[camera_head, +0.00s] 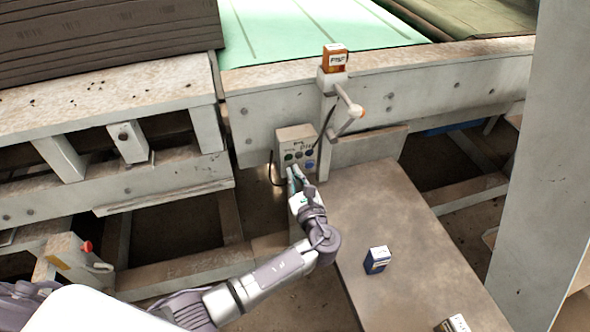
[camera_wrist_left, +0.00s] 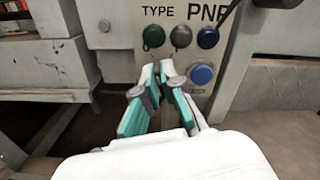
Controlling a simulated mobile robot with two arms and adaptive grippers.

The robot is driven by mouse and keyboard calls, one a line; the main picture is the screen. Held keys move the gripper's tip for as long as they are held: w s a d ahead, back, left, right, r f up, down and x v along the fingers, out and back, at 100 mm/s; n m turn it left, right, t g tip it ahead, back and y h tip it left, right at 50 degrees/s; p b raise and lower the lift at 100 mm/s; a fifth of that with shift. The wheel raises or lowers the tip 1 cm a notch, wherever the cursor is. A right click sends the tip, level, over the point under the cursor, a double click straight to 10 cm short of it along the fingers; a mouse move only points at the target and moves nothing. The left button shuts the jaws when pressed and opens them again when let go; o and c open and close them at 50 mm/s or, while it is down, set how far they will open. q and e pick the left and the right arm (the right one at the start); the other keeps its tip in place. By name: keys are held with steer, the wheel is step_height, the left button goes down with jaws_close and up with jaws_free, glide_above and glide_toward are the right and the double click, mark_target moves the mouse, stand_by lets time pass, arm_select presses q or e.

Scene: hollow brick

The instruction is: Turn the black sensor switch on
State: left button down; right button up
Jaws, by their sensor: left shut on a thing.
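A grey control box (camera_head: 297,138) is fixed to the side of the conveyor frame in the head view. In the left wrist view its panel (camera_wrist_left: 125,38) carries a green button (camera_wrist_left: 153,37), a grey round control (camera_wrist_left: 181,36), a blue button (camera_wrist_left: 208,37) and a larger blue button (camera_wrist_left: 202,75) below. My left gripper (camera_head: 295,174) reaches the lower part of the box. In the left wrist view its fingertips (camera_wrist_left: 160,70) are close together at the lower row, left of the larger blue button. They are shut on the black sensor switch, which they hide. My right gripper is not in view.
A bracket (camera_head: 347,106) with an orange box (camera_head: 335,58) rises above the control box. A brown board (camera_head: 375,215) carries a small blue box (camera_head: 377,260) to the right of my left arm. A grey post (camera_head: 535,150) stands at the right.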

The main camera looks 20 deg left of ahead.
arm_select(q)
steer(key=shift+w+d+m+p, duration=0.1)
steer(key=shift+d+m+p, duration=0.05)
steer(key=shift+m+p, duration=4.1)
steer(key=shift+m+b, duration=0.45)
steer(key=shift+m, duration=0.2)
steer(key=c, duration=1.3)
jaws_free()
